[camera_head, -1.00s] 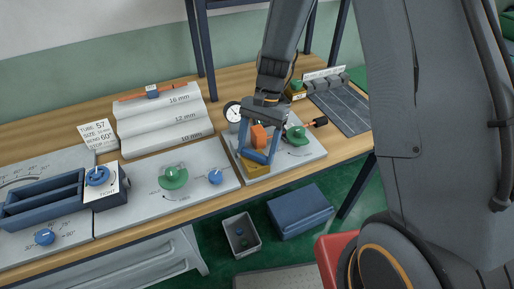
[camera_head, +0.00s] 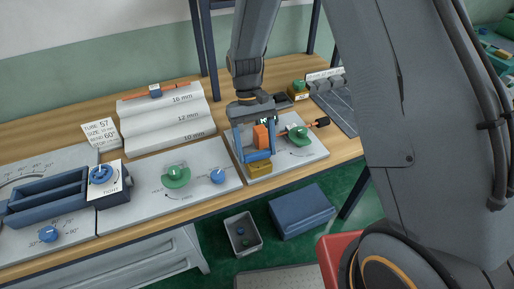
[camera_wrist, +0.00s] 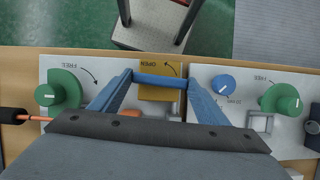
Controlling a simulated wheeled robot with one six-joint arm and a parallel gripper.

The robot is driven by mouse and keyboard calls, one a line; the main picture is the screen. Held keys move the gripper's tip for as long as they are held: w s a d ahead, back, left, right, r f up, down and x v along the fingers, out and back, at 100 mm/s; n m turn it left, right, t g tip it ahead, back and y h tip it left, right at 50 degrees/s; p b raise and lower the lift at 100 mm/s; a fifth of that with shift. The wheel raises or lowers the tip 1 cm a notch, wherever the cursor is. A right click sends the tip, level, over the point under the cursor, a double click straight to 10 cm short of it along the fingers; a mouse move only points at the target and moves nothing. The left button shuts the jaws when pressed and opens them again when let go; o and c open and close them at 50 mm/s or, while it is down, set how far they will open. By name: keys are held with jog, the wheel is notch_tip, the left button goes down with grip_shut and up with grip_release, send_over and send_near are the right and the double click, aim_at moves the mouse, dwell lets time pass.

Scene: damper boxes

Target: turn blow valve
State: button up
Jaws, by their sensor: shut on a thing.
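My gripper (camera_head: 256,150) reaches down over the right-hand grey panel (camera_head: 312,153). Its two blue fingers are at the ends of a short blue bar (camera_head: 258,156), and the gripper is shut on it. The bar seems to be the valve's handle, but the pictures do not settle this. In the wrist view the bar (camera_wrist: 158,80) spans between the fingertips, over a yellow block (camera_wrist: 160,93) marked OPEN with a curved arrow. An orange block (camera_head: 261,136) stands between the fingers, just behind the bar. The valve's base is partly hidden.
A green knob (camera_head: 298,134) with an orange rod and black end stands close right of the gripper. Left are a blue knob (camera_head: 217,176) and a green knob (camera_head: 176,175) on the middle panel. A grooved white block (camera_head: 165,120) stands behind. The bench's front edge is near.

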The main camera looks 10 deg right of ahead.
jog(key=shift+n, duration=0.5)
jog(key=o, duration=1)
jog(key=shift+o, duration=0.2)
jog(key=b+v, duration=0.2)
jog(key=v, duration=0.5)
jog(key=shift+a+r, duration=0.15)
jog(key=shift+r, duration=0.2)
jog(key=shift+w, duration=0.1)
